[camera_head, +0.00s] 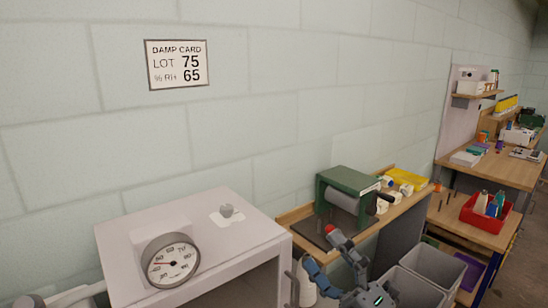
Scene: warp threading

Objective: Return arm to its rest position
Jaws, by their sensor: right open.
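My right gripper (335,262) shows at the bottom, right of centre, grey and blue with a small cyan light on its body. It is open, and I see nothing between its fingers. It stands in front of the wooden bench and right of the pale cabinet. A red round tip shows at its upper end; I cannot tell whether it belongs to the gripper or to something behind. A white object (306,288), partly hidden, shows just behind its left side. My left gripper is not in view.
A pale cabinet (210,212) with a round dial (171,261) stands left. A green machine with a grey roller (346,193) sits on the wooden bench. Grey bins (433,264) stand lower right. A red bin (482,218) is farther right. A damp card (178,64) hangs on the wall.

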